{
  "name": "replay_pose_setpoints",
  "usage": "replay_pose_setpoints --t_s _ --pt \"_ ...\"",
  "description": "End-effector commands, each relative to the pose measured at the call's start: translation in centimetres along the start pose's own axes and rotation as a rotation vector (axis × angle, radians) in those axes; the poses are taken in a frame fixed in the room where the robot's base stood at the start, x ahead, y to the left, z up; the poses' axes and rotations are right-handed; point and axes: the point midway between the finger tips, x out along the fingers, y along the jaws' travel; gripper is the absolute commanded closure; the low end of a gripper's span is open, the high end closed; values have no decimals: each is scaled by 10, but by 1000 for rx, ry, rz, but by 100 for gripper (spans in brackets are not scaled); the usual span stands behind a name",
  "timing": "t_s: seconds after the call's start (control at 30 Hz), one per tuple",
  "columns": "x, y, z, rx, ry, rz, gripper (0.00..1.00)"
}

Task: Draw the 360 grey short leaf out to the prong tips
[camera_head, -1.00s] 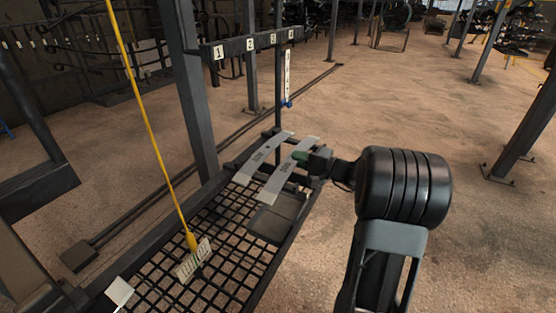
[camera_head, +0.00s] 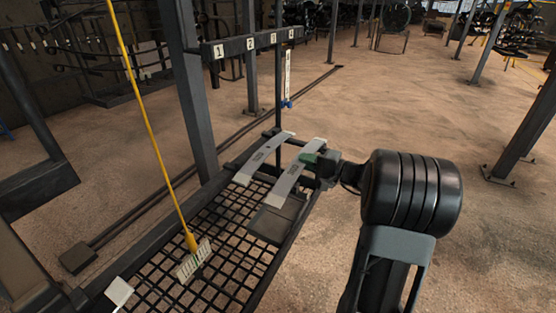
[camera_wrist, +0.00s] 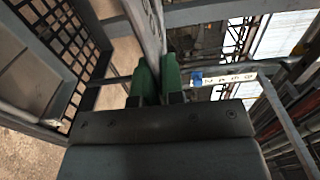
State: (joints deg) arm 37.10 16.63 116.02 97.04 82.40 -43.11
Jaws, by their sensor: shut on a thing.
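Two curved grey leaves lie side by side over the end of the black mesh rack; their printed marks are too small to read. My gripper (camera_head: 312,160), with green finger pads, is shut on the right leaf (camera_head: 288,182) near its upper end. The left leaf (camera_head: 262,160) lies apart from it, untouched. In the wrist view the held leaf (camera_wrist: 148,35) stands between the green fingers (camera_wrist: 153,78). Prong tips cannot be made out clearly.
A black mesh shelf (camera_head: 222,232) lies below, with a dark flat plate (camera_head: 277,222) at its right edge. A yellow cord holds a tag (camera_head: 194,262). A rail numbered 1 to 4 (camera_head: 250,45) and a post (camera_head: 194,110) stand behind.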

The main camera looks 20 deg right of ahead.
Motion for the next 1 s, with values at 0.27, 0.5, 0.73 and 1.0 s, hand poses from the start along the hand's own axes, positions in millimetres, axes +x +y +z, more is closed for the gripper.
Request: replay_pose_setpoints --t_s 0.27,0.5,0.73,1.0 --pt "0 -1 0 -1 1 -3 100" --pt "0 1 0 -1 1 -2 100" --pt "0 3 0 0 1 -2 100" --pt "0 5 0 2 2 1 100"
